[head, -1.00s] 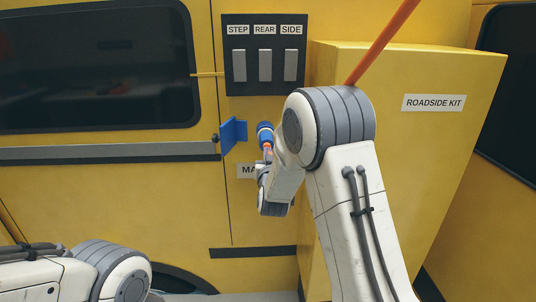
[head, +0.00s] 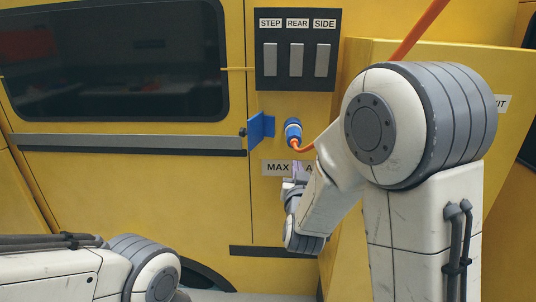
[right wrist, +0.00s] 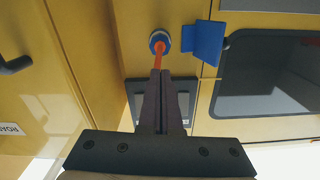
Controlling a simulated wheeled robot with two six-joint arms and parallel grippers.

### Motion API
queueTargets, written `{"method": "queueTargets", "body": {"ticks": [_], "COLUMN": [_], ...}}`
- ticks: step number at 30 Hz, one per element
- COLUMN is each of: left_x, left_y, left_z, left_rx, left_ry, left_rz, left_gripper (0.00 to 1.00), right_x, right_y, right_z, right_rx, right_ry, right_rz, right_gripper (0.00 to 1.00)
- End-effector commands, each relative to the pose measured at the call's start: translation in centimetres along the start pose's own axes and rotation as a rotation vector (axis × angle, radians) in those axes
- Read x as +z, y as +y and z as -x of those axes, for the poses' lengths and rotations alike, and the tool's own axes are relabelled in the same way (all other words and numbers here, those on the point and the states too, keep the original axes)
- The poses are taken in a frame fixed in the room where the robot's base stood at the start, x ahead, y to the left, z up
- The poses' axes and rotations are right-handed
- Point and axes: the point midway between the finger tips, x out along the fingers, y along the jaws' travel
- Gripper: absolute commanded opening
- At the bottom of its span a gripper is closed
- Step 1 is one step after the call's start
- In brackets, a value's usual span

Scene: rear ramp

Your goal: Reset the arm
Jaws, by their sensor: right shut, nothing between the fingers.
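A blue round plug (head: 293,131) with an orange cable sits in the yellow vehicle side, beside an open blue flap (head: 262,128). My right gripper (head: 294,178) is just below the plug, shut and empty, largely hidden by my own arm. The right wrist view shows its closed fingers (right wrist: 162,78) pointing toward the plug (right wrist: 159,42); the orange cable runs down to the fingertips in that picture, and I cannot tell if they touch. My left arm enters at the lower left of the head view, but its gripper is out of view.
A black panel (head: 297,35) with STEP, REAR and SIDE switches is above the plug. A MAX label (head: 275,168) is below it. A yellow roadside kit box (head: 410,50) juts out behind my right arm. A dark window (head: 110,60) is at left.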

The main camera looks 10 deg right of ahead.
Motion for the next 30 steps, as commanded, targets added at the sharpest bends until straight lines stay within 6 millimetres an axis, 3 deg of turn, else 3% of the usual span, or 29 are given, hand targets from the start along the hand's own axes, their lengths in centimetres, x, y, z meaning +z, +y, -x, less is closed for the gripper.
{"method": "queueTargets", "body": {"ticks": [4, 8, 12, 17, 20, 24, 27, 30], "left_x": [0.0, 0.0, -0.1, -0.1, -0.1, -0.1, -0.1, -0.1], "left_y": [0.0, 0.0, 0.1, 0.1, 0.1, 0.1, 0.1, 0.1], "left_z": [0.2, 0.5, 0.8, 1.2, 1.5, 1.8, 2.0, 2.0], "left_rx": [0.0, 0.0, 0.0, 0.0, 0.0, 0.0, 0.0, 0.0], "left_ry": [0.0, 0.0, 0.0, 0.0, 0.0, 0.0, 0.0, 0.0], "left_rz": [0.0, 0.0, 0.0, 0.0, 0.0, 0.0, 0.0, 0.0], "left_gripper": [0.5, 0.5, 0.5, 0.5, 0.5, 0.5, 0.5, 0.5], "right_x": [0.6, 2.9, 6.3, 9.3, 10.5, 10.8, 10.5, 10.1], "right_y": [-1.5, -5.7, -10.7, -13.6, -13.4, -11.1, -8.9, -7.2], "right_z": [0.5, 2.8, 8.3, 16.9, 22.8, 30.1, 33.7, 35.9], "right_rx": [-0.041, -0.159, -0.329, -0.502, -0.587, -0.666, -0.693, -0.701], "right_ry": [-0.059, -0.239, -0.517, -0.832, -1.019, -1.244, -1.362, -1.439], "right_rz": [-0.004, 0.003, 0.057, 0.188, 0.303, 0.486, 0.602, 0.684], "right_gripper": [0.0, 0.0, 0.0, 0.0, 0.0, 0.0, 0.0, 0.0]}}
